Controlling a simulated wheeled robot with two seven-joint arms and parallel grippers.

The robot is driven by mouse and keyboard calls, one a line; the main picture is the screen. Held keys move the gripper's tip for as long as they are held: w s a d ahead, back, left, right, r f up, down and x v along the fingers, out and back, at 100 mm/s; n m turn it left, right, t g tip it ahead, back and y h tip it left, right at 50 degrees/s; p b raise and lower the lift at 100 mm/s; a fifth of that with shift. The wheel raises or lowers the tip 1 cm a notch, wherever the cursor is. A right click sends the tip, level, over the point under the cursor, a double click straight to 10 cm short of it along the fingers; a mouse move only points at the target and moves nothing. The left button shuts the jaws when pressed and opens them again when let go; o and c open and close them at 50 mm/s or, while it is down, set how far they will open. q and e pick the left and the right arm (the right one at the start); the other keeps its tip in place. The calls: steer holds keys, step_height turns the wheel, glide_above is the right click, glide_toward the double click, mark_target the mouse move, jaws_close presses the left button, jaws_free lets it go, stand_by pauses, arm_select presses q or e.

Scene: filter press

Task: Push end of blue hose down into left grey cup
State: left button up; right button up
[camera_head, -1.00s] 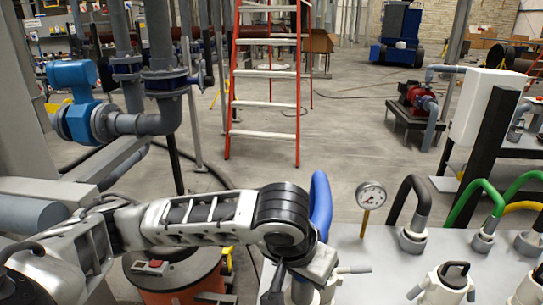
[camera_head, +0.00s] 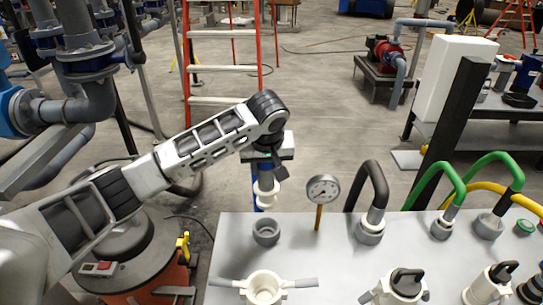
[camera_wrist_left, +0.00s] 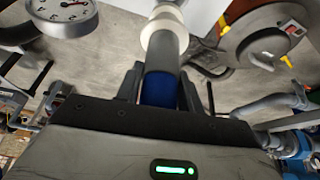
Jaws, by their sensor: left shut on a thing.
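My left gripper (camera_head: 266,162) is shut on the blue hose (camera_head: 259,184), near its end. The blue hose also shows between the fingers in the left wrist view (camera_wrist_left: 159,89). A white collar (camera_head: 266,193) is on the hose end below the gripper; the wrist view shows a grey stretch between collar and blue part. The left grey cup (camera_head: 266,231) sits at the back left of the grey table, with its open top showing. In the head view the hose end appears just above and behind the cup, apart from it. My right gripper is not in view.
A pressure gauge (camera_head: 323,190) stands right of the cup. An orange drum (camera_head: 130,270) stands left.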

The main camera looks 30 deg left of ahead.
arm_select(q)
glide_above(266, 203)
steer(key=w, duration=0.1)
steer(key=f, duration=0.2)
steer(key=a+f, duration=0.1)
steer(key=f, duration=0.1)
steer(key=shift+w+f, duration=0.2)
steer(key=shift+f, duration=1)
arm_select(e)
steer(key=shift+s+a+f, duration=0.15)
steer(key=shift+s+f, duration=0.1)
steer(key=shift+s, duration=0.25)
arm_select(q)
steer(key=shift+d, duration=0.1)
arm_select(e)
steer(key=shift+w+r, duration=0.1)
arm_select(q)
steer(key=shift+s+f+b, duration=0.1)
steer(key=shift+f+b, duration=0.75)
steer(key=shift+f, duration=2.4)
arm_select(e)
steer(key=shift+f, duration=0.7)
arm_select(q)
steer(key=o, duration=1.2)
steer(key=shift+o, duration=0.2)
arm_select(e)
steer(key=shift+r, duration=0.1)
